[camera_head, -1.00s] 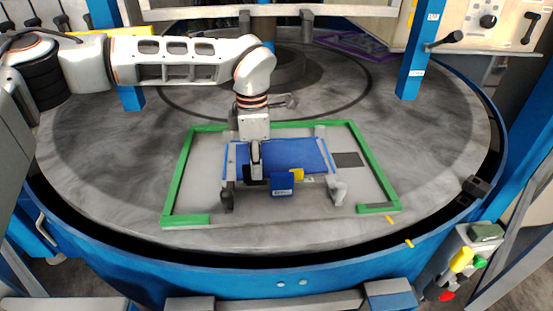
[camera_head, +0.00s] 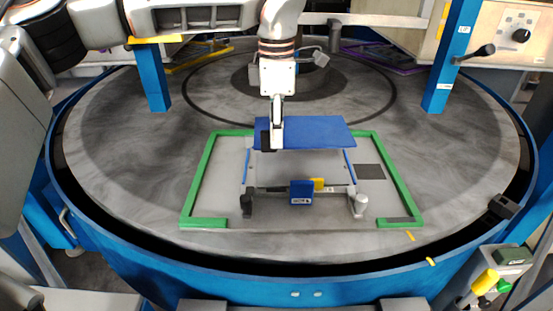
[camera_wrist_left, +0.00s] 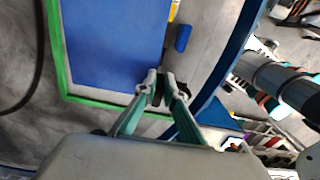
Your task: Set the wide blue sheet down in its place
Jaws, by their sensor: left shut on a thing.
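The wide blue sheet (camera_head: 318,133) is a flat rectangle held about level above the grey bed inside the green frame (camera_head: 197,184). My left gripper (camera_head: 276,143) is shut on the sheet's near edge, left of its middle. In the left wrist view the sheet (camera_wrist_left: 115,45) fills the upper left, and the fingertips (camera_wrist_left: 160,88) meet at its corner region. The sheet hides part of the bed and the frame's far side. Narrow blue strips (camera_head: 349,163) show below it at the sides of a grey carrier. My right gripper is not in view.
A small blue block (camera_head: 301,192) and a yellow piece (camera_head: 318,184) stand at the carrier's front, between two grey posts (camera_head: 358,202). A dark square (camera_head: 369,172) lies to the right. The round grey table (camera_head: 130,190) is clear around the frame. Blue columns (camera_head: 452,60) rise behind.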

